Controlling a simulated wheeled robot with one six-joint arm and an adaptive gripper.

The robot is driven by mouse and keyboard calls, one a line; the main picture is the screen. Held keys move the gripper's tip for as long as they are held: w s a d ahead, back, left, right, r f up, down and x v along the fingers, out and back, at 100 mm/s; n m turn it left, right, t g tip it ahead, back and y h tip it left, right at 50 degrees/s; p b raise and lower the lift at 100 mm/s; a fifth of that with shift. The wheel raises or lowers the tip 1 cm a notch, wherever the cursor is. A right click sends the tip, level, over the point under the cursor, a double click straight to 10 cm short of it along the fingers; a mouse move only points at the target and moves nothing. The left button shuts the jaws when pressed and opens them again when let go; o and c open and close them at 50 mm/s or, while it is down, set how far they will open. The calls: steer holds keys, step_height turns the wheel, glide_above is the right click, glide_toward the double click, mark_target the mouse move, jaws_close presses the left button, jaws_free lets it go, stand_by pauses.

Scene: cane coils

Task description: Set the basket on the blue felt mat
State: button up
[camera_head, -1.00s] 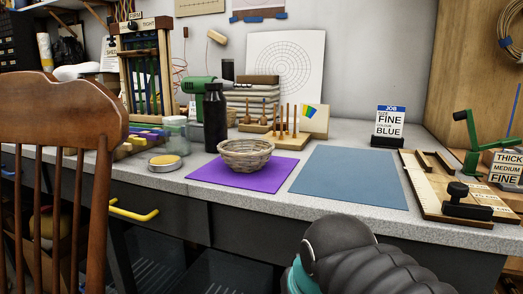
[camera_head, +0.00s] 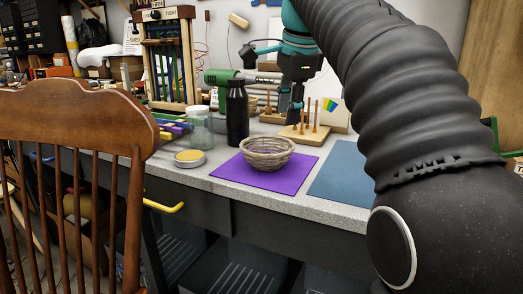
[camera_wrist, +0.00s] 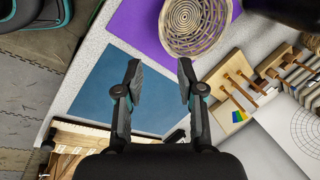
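The woven basket (camera_head: 267,154) stands upright and empty on the purple mat (camera_head: 294,181) at the middle of the bench. In the wrist view the basket (camera_wrist: 190,22) is at the top, with its coiled bottom showing. The blue felt mat (camera_head: 341,176) lies to the right of the purple one, partly hidden by my arm in the head view. It shows bare in the wrist view (camera_wrist: 100,92), left of centre. My gripper (camera_wrist: 158,68) is open and empty, fingers spread, above the bench and apart from the basket. In the head view it hangs behind the basket, slightly right.
A black bottle (camera_head: 237,113) and a glass jar (camera_head: 199,130) stand left of the basket. A wooden peg stand (camera_head: 303,136) is behind it. A yellow-topped tin (camera_head: 189,158) sits near the front edge. A wooden chair (camera_head: 75,160) fills the left foreground.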

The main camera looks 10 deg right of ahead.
mark_target(280, 153)
steer(key=shift+w+b+x, duration=0.2)
steer(key=shift+b+x, duration=0.7)
steer(key=shift+x, duration=2.5)
steer(key=shift+w+b+x, duration=0.2)
steer(key=shift+b+x, duration=0.65)
steer(key=shift+x, duration=2.55)
steer(key=shift+d+r, duration=0.1)
jaws_close()
